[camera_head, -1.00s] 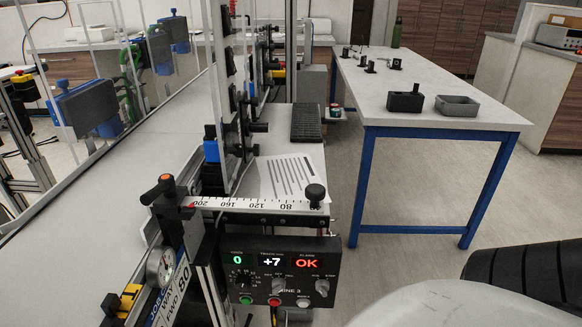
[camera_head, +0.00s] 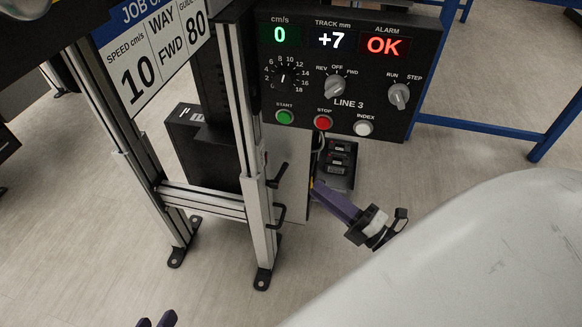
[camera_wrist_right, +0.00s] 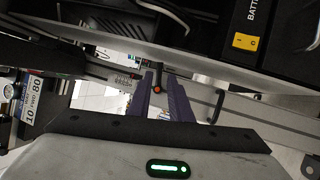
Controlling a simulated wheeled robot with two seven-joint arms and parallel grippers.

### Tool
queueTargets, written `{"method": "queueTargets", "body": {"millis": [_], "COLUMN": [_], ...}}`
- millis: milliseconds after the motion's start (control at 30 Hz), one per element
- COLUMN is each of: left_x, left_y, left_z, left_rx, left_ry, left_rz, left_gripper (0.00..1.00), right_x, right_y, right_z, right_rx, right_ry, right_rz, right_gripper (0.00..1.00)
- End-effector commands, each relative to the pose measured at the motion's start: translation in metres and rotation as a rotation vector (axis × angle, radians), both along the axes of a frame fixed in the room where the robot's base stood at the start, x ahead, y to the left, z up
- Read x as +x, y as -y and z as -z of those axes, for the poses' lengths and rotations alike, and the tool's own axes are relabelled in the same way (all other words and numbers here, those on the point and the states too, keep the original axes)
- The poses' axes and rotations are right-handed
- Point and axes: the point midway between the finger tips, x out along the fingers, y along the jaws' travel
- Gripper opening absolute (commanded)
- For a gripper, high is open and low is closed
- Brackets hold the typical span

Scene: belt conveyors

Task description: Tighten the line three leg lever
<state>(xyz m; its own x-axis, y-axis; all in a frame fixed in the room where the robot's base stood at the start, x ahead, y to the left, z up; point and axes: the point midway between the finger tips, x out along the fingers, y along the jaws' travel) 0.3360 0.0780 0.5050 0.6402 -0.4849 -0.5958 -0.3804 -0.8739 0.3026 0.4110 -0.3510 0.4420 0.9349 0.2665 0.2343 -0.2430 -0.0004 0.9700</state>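The line three leg (camera_head: 255,190) is a silver post under the LINE 3 control panel (camera_head: 335,60). A black lever (camera_head: 278,176) sticks out from its side, above a black C-shaped handle (camera_head: 280,213). My right gripper (camera_head: 315,188) has purple fingers pointing at the leg, just right of the lever and apart from it. In the right wrist view its fingers (camera_wrist_right: 160,78) are spread, with an orange-tipped lever (camera_wrist_right: 157,88) in line with the gap; contact cannot be told. Only the fingertips of my left gripper (camera_head: 156,321) show at the bottom edge, apart and empty.
The panel reads 0 cm/s, track +7 and alarm OK. A job card (camera_head: 155,55) hangs at upper left. A black box (camera_head: 200,145) sits behind the leg. A blue table frame (camera_head: 480,135) stands at right.

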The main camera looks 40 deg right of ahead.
Motion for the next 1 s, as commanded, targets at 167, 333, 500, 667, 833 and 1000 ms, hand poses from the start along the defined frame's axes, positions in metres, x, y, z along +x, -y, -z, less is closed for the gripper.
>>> {"method": "queueTargets", "body": {"millis": [167,333,500,667,833,1000], "left_x": [-0.001,-0.001,-0.001,-0.001,-0.001,-0.001], "left_y": [0.003,0.004,0.007,0.008,0.009,0.009], "left_z": [0.003,0.0,-0.003,-0.006,-0.008,-0.008], "left_rx": [-0.01,-0.02,-0.036,-0.051,-0.058,-0.059], "left_ry": [0.004,0.011,0.022,0.032,0.037,0.036], "left_rz": [0.012,0.012,0.013,0.014,0.014,0.013], "left_gripper": [0.31,0.31,0.31,0.31,0.31,0.31], "right_x": [0.002,0.025,0.056,0.077,0.089,0.091], "right_y": [-0.002,-0.009,-0.019,-0.026,-0.03,-0.031], "right_z": [0.005,-0.003,-0.011,-0.017,-0.021,-0.022], "right_rx": [-0.049,-0.049,-0.047,-0.046,-0.047,-0.046], "right_ry": [0.044,0.047,0.047,0.043,0.042,0.041], "right_rz": [-0.018,-0.018,-0.018,-0.017,-0.017,-0.017], "right_gripper": [0.19,0.19,0.19,0.19,0.19,0.19]}}
